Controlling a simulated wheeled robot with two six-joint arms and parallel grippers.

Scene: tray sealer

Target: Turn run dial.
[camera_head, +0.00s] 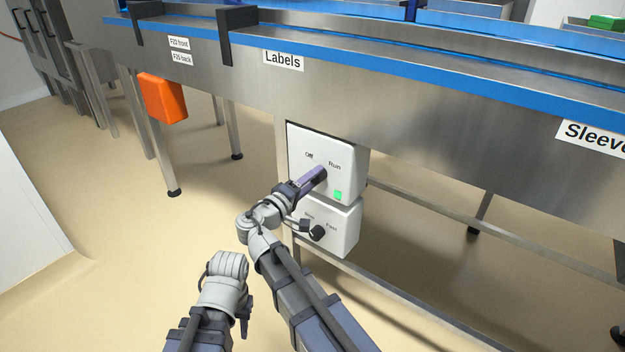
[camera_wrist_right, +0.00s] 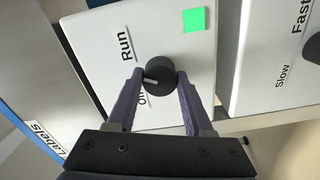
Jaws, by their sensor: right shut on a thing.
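The run dial (camera_wrist_right: 160,75) is a round dark knob with a white pointer mark, on a white box (camera_head: 349,155) labelled Off and Run. In the right wrist view the pointer lies between the two labels, nearer Off. A green square (camera_head: 338,196) on the box looks lit. My right gripper (camera_wrist_right: 160,78) is shut on the dial, one purple finger on each side.
A second white box (camera_head: 345,228) with a black Slow/Fast knob (camera_head: 318,233) sits just below. The steel conveyor frame (camera_head: 420,105) with a blue edge runs above. An orange box (camera_head: 163,98) hangs at the left. The floor at the left is clear.

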